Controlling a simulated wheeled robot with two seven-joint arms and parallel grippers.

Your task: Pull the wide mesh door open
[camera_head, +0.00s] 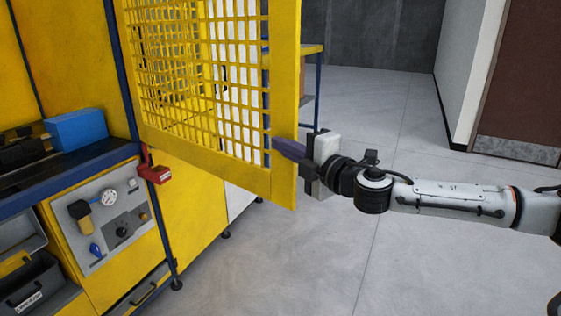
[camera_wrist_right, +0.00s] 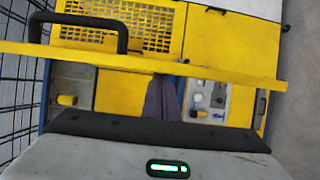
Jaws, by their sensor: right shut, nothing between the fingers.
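The wide yellow mesh door (camera_head: 284,100) stands swung out from the yellow cabinet, with a gap between its free edge and the machine. My right gripper (camera_head: 284,147) is at the door's free edge, its dark fingers shut and empty. In the head view the fingers lie across the inner face of the door's frame; I cannot tell whether they touch it. In the right wrist view the door shows as a yellow bar (camera_wrist_right: 230,76) crossing beyond the fingers (camera_wrist_right: 162,98), with a black handle (camera_wrist_right: 82,20) at upper left. My left gripper is out of view.
A blue-edged shelf with a blue box (camera_head: 76,130) is at left, above a gauge panel (camera_head: 108,215). A red lock-like part (camera_head: 155,174) hangs by the door's lower corner. Grey floor (camera_head: 400,270) is free at right, up to a white wall (camera_head: 468,70).

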